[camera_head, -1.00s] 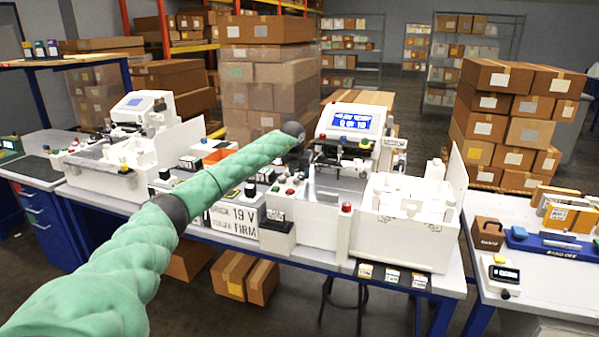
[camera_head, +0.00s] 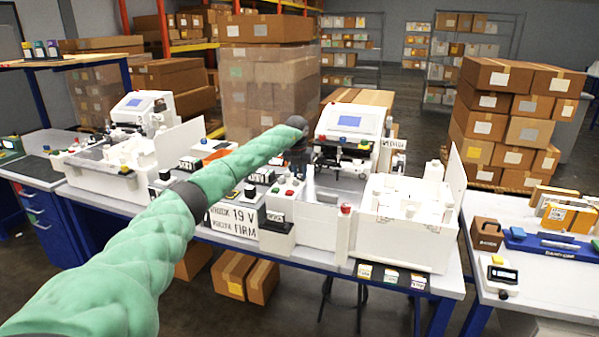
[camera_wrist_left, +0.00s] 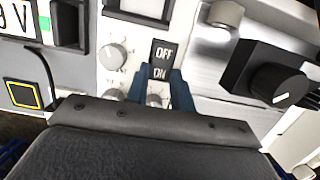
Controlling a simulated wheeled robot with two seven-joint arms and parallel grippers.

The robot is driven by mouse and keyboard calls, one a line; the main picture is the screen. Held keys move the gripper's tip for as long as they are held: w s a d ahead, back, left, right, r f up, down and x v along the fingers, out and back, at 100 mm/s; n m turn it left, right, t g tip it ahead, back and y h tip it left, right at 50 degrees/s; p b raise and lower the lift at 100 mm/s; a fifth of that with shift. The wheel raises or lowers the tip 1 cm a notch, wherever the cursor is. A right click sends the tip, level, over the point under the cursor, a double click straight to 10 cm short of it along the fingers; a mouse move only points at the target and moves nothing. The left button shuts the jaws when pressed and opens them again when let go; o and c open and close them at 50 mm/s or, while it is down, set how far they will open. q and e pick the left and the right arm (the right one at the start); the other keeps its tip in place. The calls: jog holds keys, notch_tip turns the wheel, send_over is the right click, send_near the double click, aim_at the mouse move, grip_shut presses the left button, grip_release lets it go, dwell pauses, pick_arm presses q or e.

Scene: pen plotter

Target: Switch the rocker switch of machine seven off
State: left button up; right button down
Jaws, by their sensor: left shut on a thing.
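The rocker switch (camera_wrist_left: 161,60) is black with white OFF and ON lettering, set in a pale panel in the left wrist view. My left gripper (camera_wrist_left: 163,82) has its blue fingertips close together at the switch's lower part, by the ON lettering, shut on it. Which side of the rocker is pressed in, I cannot tell. In the head view my green left arm reaches to the middle machine (camera_head: 345,150), whose screen (camera_head: 352,121) is plain pale blue without text. The fingers and switch are hard to make out there. No number seven is readable. My right gripper is out of view.
Beside the switch are a grey knob (camera_wrist_left: 115,55) and a large black knob (camera_wrist_left: 277,84) on a metal block. A white bin-like housing (camera_head: 408,240) stands right of the middle machine. Another white machine (camera_head: 110,170) stands left. A sign (camera_head: 234,220) hangs at the front.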

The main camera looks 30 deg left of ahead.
aim_at(300, 177)
pick_arm(q)
jog(key=shift+w+a+r+g, duration=0.1)
jog(key=shift+w+g, duration=0.1)
jog(key=shift+g, duration=0.5)
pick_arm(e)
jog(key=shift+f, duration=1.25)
pick_arm(q)
jog(key=o, duration=1)
jog(key=shift+r, duration=0.1)
jog(key=shift+r, duration=0.3)
jog(key=r+b, duration=0.1)
jog(key=r, duration=0.2)
jog(key=r+b, duration=0.1)
jog(key=r, duration=0.3)
jog(key=shift+s, duration=0.2)
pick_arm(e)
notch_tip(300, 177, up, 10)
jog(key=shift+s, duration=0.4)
pick_arm(q)
jog(key=shift+f, duration=0.1)
